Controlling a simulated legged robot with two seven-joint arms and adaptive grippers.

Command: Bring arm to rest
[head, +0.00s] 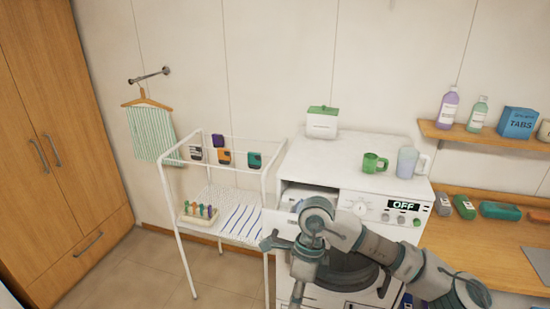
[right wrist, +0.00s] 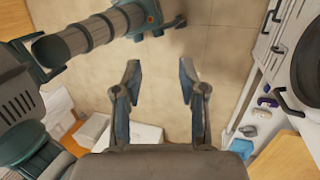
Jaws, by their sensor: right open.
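My right arm (head: 400,262) comes in from the lower right in the head view and is bent in front of the white washing machine (head: 375,185). Its hand end is hard to make out there. In the right wrist view my right gripper (right wrist: 159,78) is open, with its two fingers apart and only tan floor between them. It holds nothing. My left gripper does not show in the head view.
A white drying rack (head: 168,215) stands left of the washer. A green mug (head: 371,164), a pale cup (head: 406,161) and a green-lidded box (head: 322,123) stand on the washer. A wooden counter (head: 480,240) is at right. Floor (head: 140,265) is clear at left.

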